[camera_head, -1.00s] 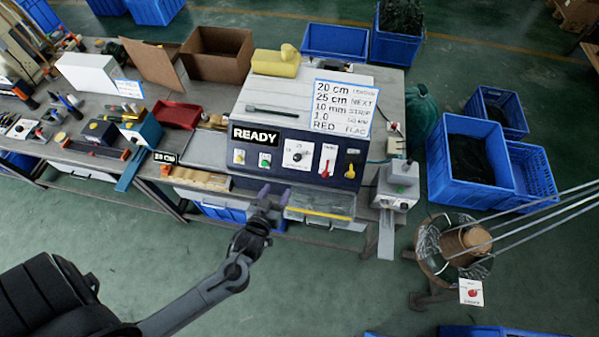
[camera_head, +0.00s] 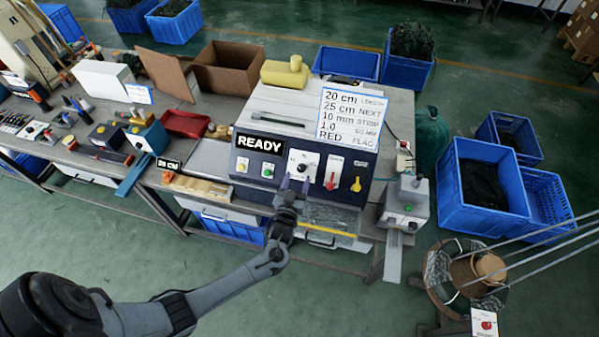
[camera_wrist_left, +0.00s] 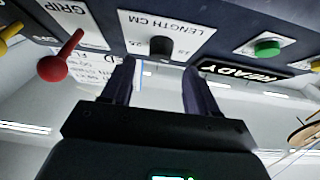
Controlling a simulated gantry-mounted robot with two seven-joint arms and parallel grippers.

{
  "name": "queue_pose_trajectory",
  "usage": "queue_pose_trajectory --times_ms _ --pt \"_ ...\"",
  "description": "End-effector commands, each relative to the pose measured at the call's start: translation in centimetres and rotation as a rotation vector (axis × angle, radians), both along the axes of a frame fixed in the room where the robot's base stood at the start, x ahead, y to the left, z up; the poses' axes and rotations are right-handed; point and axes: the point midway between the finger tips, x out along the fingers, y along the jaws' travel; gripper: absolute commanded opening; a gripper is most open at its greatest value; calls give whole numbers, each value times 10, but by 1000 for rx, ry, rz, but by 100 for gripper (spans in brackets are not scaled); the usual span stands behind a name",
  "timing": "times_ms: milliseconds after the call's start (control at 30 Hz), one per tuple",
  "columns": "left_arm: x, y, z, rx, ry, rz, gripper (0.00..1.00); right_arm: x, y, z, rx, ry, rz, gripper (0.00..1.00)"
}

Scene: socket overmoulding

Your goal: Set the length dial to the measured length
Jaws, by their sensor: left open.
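The length dial (camera_head: 301,168) is a black knob on a white plate on the front of the grey machine (camera_head: 265,105). In the left wrist view the dial (camera_wrist_left: 160,46) sits under the upside-down label "LENGTH CM". My left gripper (camera_head: 293,184) is open and empty just in front of and below the dial. In the wrist view its two fingers (camera_wrist_left: 160,75) point toward the plate, spread on either side of the knob, apart from it. The sign (camera_head: 348,115) on the machine reads 20 cm, 25 cm NEXT, 10 mm STRIP, 1.0 and RED. My right gripper is not in view.
A READY display (camera_head: 259,145), a green button (camera_head: 267,171), a red lever (camera_head: 331,181) and a yellow knob (camera_head: 356,184) share the panel. A grey device (camera_head: 405,200) stands at the right.

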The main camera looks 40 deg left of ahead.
Motion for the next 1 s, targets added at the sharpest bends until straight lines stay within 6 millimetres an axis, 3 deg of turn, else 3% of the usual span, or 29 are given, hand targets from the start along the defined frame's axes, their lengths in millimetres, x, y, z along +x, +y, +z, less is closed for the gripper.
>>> queue_pose_trajectory --times_ms 300,700,1000 --pt "30 15 0 1 0 1 59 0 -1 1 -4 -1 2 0" --pt "34 16 0 0 1 0 58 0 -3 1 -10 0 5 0" --pt "34 16 0 0 1 0 12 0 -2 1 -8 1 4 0"
